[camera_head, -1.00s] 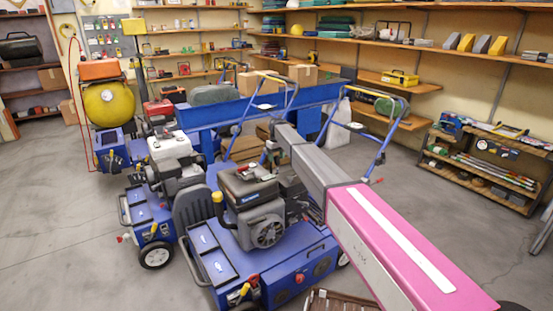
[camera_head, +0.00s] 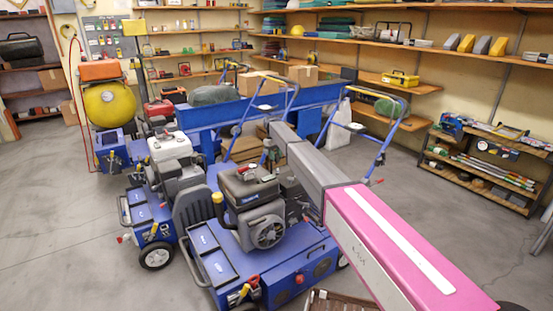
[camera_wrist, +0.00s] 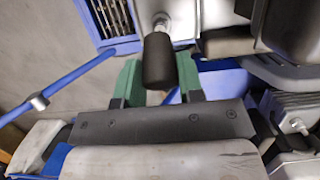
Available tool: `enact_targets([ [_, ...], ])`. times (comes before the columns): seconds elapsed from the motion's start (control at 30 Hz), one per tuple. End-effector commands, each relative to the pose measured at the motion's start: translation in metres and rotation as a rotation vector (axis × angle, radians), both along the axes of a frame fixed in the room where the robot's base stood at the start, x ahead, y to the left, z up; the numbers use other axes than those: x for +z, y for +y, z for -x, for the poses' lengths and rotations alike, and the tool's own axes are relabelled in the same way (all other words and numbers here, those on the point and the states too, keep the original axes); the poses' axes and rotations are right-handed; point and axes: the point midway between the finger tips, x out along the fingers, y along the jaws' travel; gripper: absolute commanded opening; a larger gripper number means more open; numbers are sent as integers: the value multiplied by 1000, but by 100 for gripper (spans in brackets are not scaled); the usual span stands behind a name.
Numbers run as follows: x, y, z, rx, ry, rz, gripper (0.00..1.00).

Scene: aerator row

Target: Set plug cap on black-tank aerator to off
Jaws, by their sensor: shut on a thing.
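The black-tank aerator (camera_head: 262,187) is the nearer blue machine in the head view, with a dark engine on top. In the wrist view, the plug cap (camera_wrist: 159,62) is a black cylinder with a metal stub at its upper end. My gripper (camera_wrist: 158,82) has green fingers, one on each side of the cap, and is shut on it. The cap appears in line with the metal stub; I cannot tell whether it is seated on it. In the head view my gripper and the cap cannot be made out behind the engine and my arm.
A white-tank aerator (camera_head: 168,146) stands close on the left. A blue handlebar (camera_head: 372,150) rises behind my arm, and a blue bar crosses the wrist view's left side. A yellow round tank (camera_head: 110,104) stands farther back. The floor is clear at left and right.

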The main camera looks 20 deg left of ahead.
Motion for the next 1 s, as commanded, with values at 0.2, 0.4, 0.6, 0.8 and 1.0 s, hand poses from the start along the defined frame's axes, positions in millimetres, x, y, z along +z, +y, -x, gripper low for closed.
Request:
enact_targets([
  [0.2,5,8,-7,1,88,105,0],
  [0.4,6,7,-6,0,105,125,0],
  [0.6,6,7,-6,-1,104,124,0],
  [0.8,7,7,-6,-1,104,123,60],
  [1.0,7,7,-6,0,104,123,60],
])
